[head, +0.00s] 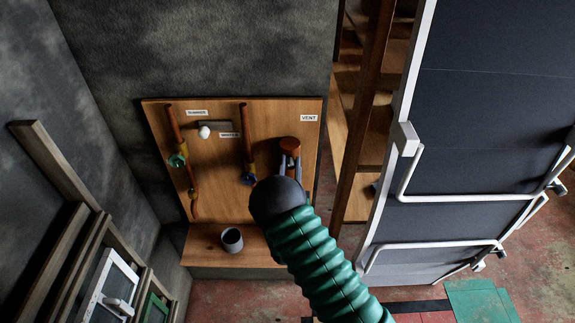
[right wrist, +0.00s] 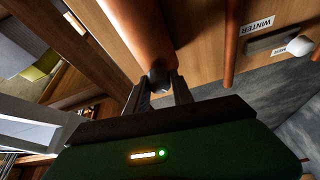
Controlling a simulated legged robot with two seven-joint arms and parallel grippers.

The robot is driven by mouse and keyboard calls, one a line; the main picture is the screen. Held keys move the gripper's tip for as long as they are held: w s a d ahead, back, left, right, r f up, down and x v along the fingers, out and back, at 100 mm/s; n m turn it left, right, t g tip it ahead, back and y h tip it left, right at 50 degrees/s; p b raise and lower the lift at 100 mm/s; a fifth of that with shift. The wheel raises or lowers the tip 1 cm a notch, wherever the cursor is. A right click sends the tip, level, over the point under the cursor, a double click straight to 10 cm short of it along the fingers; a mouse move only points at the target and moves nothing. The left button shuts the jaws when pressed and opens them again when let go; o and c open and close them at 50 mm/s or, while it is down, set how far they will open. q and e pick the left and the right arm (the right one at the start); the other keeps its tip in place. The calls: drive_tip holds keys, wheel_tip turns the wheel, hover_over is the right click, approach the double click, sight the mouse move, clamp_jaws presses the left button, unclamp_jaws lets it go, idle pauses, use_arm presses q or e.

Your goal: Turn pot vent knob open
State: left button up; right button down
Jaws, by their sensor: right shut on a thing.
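The copper-coloured vent pot (head: 289,145) sits on the wooden board (head: 220,110), below and left of the VENT label (head: 309,118). My right gripper (head: 289,164) reaches up to the pot's near end. In the right wrist view, the pot (right wrist: 143,35) shows as a large orange cylinder with a small dark grey knob (right wrist: 160,77) at its end. My right gripper (right wrist: 159,92) is shut on this knob, one finger on each side. The knob is mostly hidden in the head view, and its turn angle cannot be told. My left gripper is not in view.
Copper pipes carry a green valve (head: 177,160) and a blue valve (head: 248,179) left of the pot. A white-ended lever (head: 204,132) sits by the SUMMER and WINTER labels. A grey cup (head: 232,240) stands on the ledge below. A dark panelled frame (head: 480,120) stands at right.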

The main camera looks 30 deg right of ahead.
drive_tip(key=shift+a+n, duration=0.1)
drive_tip(key=shift+n, duration=0.2)
drive_tip(key=shift+f+n+t+y+b, duration=0.1)
drive_tip(key=shift+n+t+y+b, duration=0.2)
drive_tip(key=shift+n+y+b, duration=0.35)
drive_tip(key=n+t+y, duration=0.1)
drive_tip(key=n, duration=0.2)
drive_tip(key=shift+n, duration=0.35)
drive_tip(key=n+y+b, duration=0.1)
drive_tip(key=n+y, duration=0.1)
drive_tip(key=n, duration=0.1)
drive_tip(key=shift+w+a+n, duration=0.1)
drive_tip(key=shift+n, duration=0.2)
drive_tip(key=shift+n+t+y, duration=0.3)
drive_tip(key=shift+n+y, duration=0.65)
drive_tip(key=shift+n, duration=1.05)
drive_tip(key=c, duration=1.4)
unclamp_jaws()
drive_tip(key=o, duration=0.3)
drive_tip(key=shift+a, duration=0.15)
